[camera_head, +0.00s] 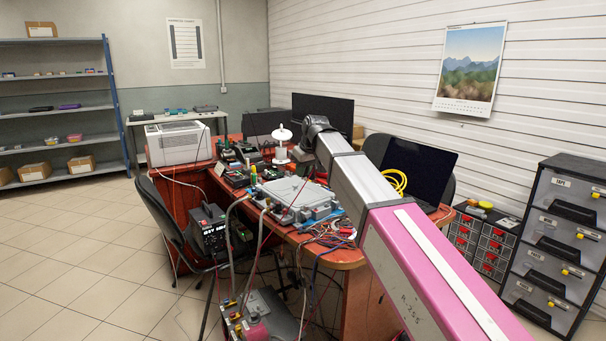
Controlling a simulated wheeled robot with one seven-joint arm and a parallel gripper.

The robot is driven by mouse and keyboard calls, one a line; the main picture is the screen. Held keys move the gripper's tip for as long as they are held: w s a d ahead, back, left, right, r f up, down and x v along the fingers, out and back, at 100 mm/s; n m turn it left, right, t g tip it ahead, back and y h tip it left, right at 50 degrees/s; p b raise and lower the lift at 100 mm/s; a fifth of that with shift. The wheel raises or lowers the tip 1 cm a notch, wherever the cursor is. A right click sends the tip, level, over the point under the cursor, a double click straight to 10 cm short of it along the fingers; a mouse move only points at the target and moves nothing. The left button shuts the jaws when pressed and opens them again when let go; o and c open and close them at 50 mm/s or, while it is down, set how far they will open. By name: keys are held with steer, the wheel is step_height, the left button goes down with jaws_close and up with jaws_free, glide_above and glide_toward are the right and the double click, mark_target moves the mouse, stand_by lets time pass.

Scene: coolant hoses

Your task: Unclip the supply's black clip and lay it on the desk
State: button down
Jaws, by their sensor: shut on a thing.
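My arm reaches from the bottom right over the desk (348,256) to a dark wrist near the white stand. My gripper's fingers cannot be made out; they are behind the arm or lost among dark parts below the wrist. A black box with white lettering (208,232), which looks like the supply, stands at the desk's left front, beside the dark chair. Thin leads run near it. The black clip cannot be picked out, nor what it is fixed to.
A grey flat unit (290,194) with hoses sits on the desk, with tangled coloured wires (334,232) to its right. A white stand (282,150), a laptop (418,170) and a white printer-like box (178,143) are also on it. Drawers (556,240) stand at right. The left floor is clear.

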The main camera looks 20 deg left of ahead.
steer(key=w+d+f+m+g+y, duration=0.1)
steer(key=w+d+f+m+y, duration=0.1)
steer(key=d, duration=0.5)
steer(key=w+d+f+m+g+y, duration=0.1)
steer(key=w+d+f+m+y, duration=0.1)
steer(key=d+f, duration=0.4)
steer(key=w+d+f+m+g+y, duration=0.1)
steer(key=w+d+f+m+y, duration=0.1)
steer(key=d, duration=0.6)
step_height(320, 180, down, 2)
steer(key=shift+w+d+f+m+y, duration=0.15)
steer(key=shift+m+y, duration=0.3)
steer(key=shift+y, duration=0.3)
steer(key=shift+s+a+f+m+y, duration=0.1)
steer(key=shift+m+y, duration=0.35)
steer(key=shift+y, duration=0.3)
steer(key=shift+f, duration=3.25)
steer(key=c, duration=1)
jaws_free()
steer(key=shift+d+f, duration=0.1)
steer(key=shift+d, duration=0.1)
